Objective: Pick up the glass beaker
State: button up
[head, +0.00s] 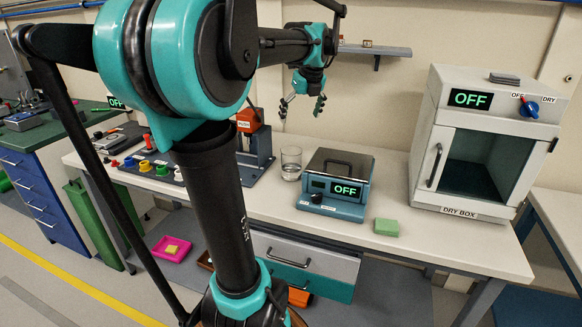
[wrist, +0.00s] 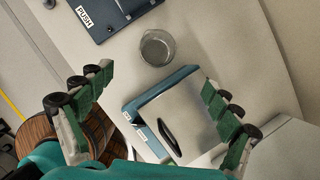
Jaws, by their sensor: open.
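The clear glass beaker (head: 291,163) stands upright on the white bench, just left of the teal device with the OFF display. It also shows in the wrist view (wrist: 157,48), seen from above, and looks empty. My gripper (head: 302,106) hangs above the bench near the back wall, higher than the beaker and apart from it. In the wrist view its two green-padded fingers (wrist: 155,100) are spread wide with nothing between them touching the pads. The beaker lies beyond the fingertips in that view, toward the top.
The teal device (head: 335,181) with a grey lid stands close right of the beaker. A press marked PUSH (head: 254,140) stands to its left. A green block (head: 386,227) lies near the front edge. The dry box (head: 487,145) stands at the right, its display reading OFF. A shelf (head: 375,50) is on the wall.

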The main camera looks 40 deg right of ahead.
send_near(291, 152)
jog(key=a+f, duration=0.1)
jog(key=f, duration=0.1)
jog(key=shift+s+a+f+x, duration=0.1)
jog(key=shift+s+x, duration=0.1)
jog(key=shift+x, duration=0.7)
jog(key=shift+s+a+f+x, duration=0.1)
jog(key=shift+s+x, duration=0.05)
jog(key=shift+x, duration=0.75)
jog(key=shift+s+a+f+x, duration=0.1)
jog(key=shift+s+a+x, duration=0.1)
jog(key=shift+x, duration=0.75)
jog(key=c, duration=1.9)
